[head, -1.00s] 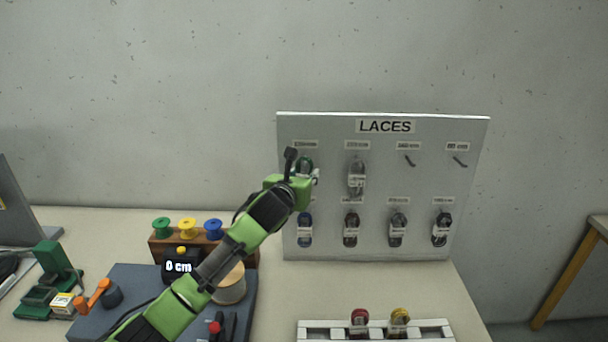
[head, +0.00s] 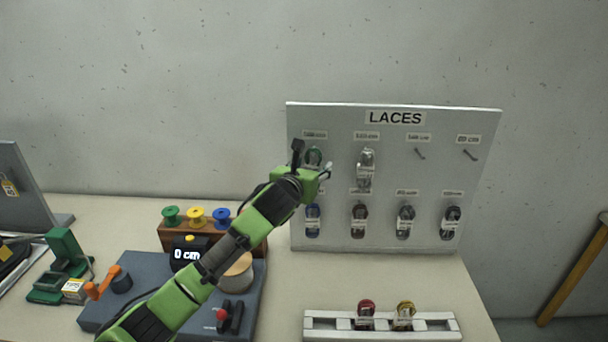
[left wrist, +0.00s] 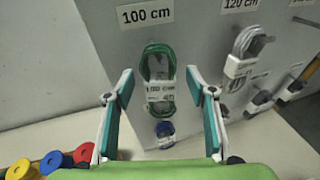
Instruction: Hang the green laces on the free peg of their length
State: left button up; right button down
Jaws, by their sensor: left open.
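The green laces (left wrist: 157,82), a looped bundle with a white paper band, hang on the board under the 100 cm label. In the head view the green laces (head: 314,156) show only at the top, above my left gripper, which hides the rest. My left gripper (head: 312,170) is at the board's upper left. In the left wrist view the left gripper (left wrist: 160,84) is open, with one finger on each side of the green laces and no visible grip on them. My right gripper is not in view.
The LACES board (head: 394,240) has two empty pegs at its upper right (head: 420,154) (head: 470,155). Grey laces (head: 366,170) hang under 120 cm, several bundles below. A white rack (head: 435,325) holds red laces (head: 366,312) and yellow laces (head: 404,313). Spools (head: 196,217) stand left.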

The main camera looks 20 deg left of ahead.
pick_arm(q)
jog(key=v, duration=1.1)
jog(key=s+d+f+n+g, duration=0.2)
jog(key=s+f+n+g, duration=0.1)
jog(key=s+f+n, duration=0.6)
jog(key=s+d+f+n+g, duration=0.25)
jog(key=s+f+n, duration=0.55)
jog(key=f, duration=0.4)
jog(key=s+a+f+n+g, duration=0.1)
jog(key=s+f+n+g, duration=0.3)
jog(key=s+n, duration=0.65)
jog(key=s+a+f+n+g, duration=0.1)
jog(key=s+f+n+g, duration=0.2)
jog(key=s+f+n, duration=0.7)
jog(key=s+f+m+b, duration=0.2)
jog(key=f, duration=1)
jog(key=s+f+m+b, duration=0.2)
jog(key=f, duration=1.1)
jog(key=s+a+f+g+b, duration=0.2)
jog(key=s+a+f, duration=0.1)
jog(key=s+f, duration=1.4)
notch_tip(320, 180, down, 4)
jog(key=shift+s+r+b, duration=0.2)
jog(key=shift+s+b, duration=0.05)
jog(key=shift+b, duration=0.15)
